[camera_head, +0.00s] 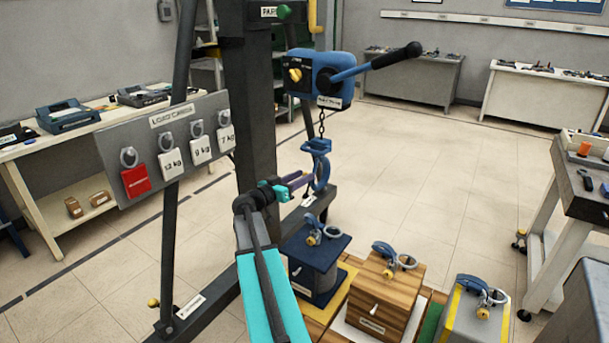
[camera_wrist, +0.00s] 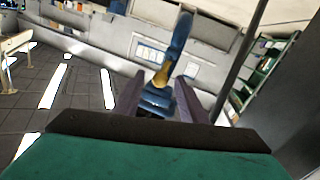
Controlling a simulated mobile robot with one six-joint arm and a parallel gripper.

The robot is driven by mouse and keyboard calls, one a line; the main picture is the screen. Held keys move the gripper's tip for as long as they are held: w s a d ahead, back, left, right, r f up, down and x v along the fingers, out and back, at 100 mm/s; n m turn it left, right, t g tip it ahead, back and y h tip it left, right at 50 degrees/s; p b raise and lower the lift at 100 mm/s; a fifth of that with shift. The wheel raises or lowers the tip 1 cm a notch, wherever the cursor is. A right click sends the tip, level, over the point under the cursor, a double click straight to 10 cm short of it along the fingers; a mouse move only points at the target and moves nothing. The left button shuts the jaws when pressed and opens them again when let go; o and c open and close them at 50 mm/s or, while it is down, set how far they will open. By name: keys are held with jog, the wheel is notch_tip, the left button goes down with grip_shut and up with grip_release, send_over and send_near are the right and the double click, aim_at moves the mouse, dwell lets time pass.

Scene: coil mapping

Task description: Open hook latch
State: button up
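A blue hook (camera_head: 321,172) hangs on a dark chain below the blue hoist box. In the wrist view the blue hook (camera_wrist: 179,38) rises between and beyond my fingertips, with a brass-coloured part (camera_wrist: 161,77) low on it, possibly the latch. My gripper (camera_head: 308,179) points at the hook from its left side, with its purple fingers close to it. In the wrist view my gripper (camera_wrist: 158,88) has its two fingers apart, with a blue part of the hook showing in the gap. I cannot tell whether they touch it. The latch is too small to make out in the head view.
The hoist box (camera_head: 320,76) has a long black-gripped lever (camera_head: 375,65). Below stand a dark blue weight (camera_head: 316,262), a wooden block (camera_head: 385,290) and a grey-yellow block (camera_head: 472,315), each with a shackle on top. A label board (camera_head: 168,146) hangs left of the dark column (camera_head: 250,100).

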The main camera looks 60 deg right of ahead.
jog(key=shift+x, duration=1.15)
